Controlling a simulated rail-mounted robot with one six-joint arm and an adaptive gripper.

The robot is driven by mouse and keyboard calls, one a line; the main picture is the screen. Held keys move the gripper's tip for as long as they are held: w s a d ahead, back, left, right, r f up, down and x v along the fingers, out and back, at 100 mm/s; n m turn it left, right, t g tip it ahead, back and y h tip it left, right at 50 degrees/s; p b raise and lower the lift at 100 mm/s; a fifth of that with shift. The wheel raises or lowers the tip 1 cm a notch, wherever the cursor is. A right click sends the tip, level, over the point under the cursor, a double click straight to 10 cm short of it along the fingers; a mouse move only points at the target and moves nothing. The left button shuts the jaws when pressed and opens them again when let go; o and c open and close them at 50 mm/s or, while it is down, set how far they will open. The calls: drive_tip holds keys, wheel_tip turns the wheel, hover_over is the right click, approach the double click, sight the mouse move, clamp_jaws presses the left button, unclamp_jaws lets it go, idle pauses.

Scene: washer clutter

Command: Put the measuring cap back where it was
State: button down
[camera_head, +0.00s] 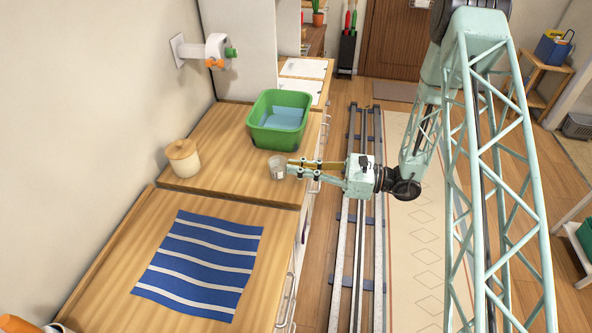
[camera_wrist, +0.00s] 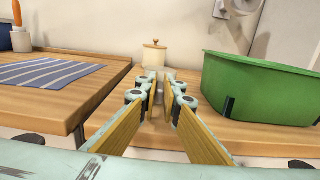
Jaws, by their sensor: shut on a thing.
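The measuring cap (camera_head: 277,168) is a small, pale grey, see-through cup. It is at the tips of my gripper (camera_head: 291,168), above the wooden counter near its front edge. My gripper is shut on it, with the fingers reaching left over the counter. In the wrist view my gripper (camera_wrist: 157,88) shows its two yellow-padded fingers drawing together at the tips. I cannot tell whether the cap touches the counter.
A green basin (camera_head: 279,122) with blue inside stands behind the cap. A lidded beige jar (camera_head: 183,158) stands to the left by the wall. A blue-and-white striped cloth (camera_head: 200,264) lies on the nearer counter. The counter between jar and cap is clear.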

drive_tip(key=shift+f, duration=0.45)
drive_tip(key=shift+f, duration=0.1)
drive_tip(key=c, duration=2.8)
unclamp_jaws()
drive_tip(key=shift+p+v, duration=0.35)
drive_tip(key=shift+v, duration=5.6)
